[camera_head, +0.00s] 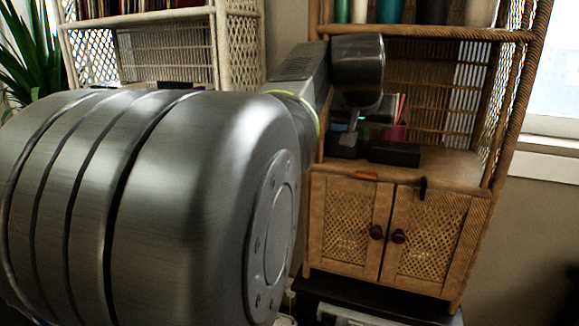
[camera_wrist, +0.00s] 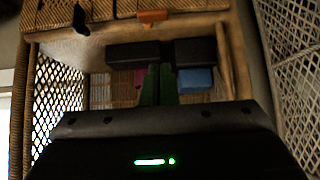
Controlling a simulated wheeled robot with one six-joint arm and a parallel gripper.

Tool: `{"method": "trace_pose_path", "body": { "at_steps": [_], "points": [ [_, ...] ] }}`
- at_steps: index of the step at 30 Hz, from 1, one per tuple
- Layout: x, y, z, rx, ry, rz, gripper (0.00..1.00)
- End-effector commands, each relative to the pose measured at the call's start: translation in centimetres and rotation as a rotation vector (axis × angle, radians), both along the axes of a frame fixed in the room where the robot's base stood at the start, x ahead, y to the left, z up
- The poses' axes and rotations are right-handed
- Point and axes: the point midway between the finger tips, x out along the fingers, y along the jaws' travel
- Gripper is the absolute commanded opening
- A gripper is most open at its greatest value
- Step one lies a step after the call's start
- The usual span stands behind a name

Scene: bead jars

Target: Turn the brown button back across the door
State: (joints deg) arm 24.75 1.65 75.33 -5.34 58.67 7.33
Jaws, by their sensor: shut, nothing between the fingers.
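The wicker cabinet has two closed-looking doors, a left door (camera_head: 345,215) and a right door (camera_head: 432,233). An orange-brown button (camera_head: 366,175) lies level along the rail above the left door; it also shows at the top of the wrist view (camera_wrist: 152,16). A black button (camera_head: 423,189) hangs upright at the top of the right door and also shows in the wrist view (camera_wrist: 80,18). My gripper (camera_head: 347,140) is shut and empty, above and behind the brown button over the shelf. Its fingers (camera_wrist: 159,70) show together in the wrist view, apart from both buttons.
Two dark blocks, one at the right (camera_head: 394,153), sit by my fingers at the shelf. Pink and blue items (camera_wrist: 195,80) stand deeper in. Round brown knobs (camera_head: 398,236) stick out from the doors. The space before the doors looks clear.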

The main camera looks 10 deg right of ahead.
Motion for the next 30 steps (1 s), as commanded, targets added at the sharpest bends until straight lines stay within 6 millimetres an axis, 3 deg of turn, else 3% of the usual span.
{"method": "trace_pose_path", "body": {
  "at_steps": [16, 30],
  "points": [
    [0.6, -0.6, -0.4, -0.002, -0.004, -0.006, 0.0],
    [6.2, -4.0, -6.9, 0.0, -0.002, -0.006, 0.0]
  ]
}}
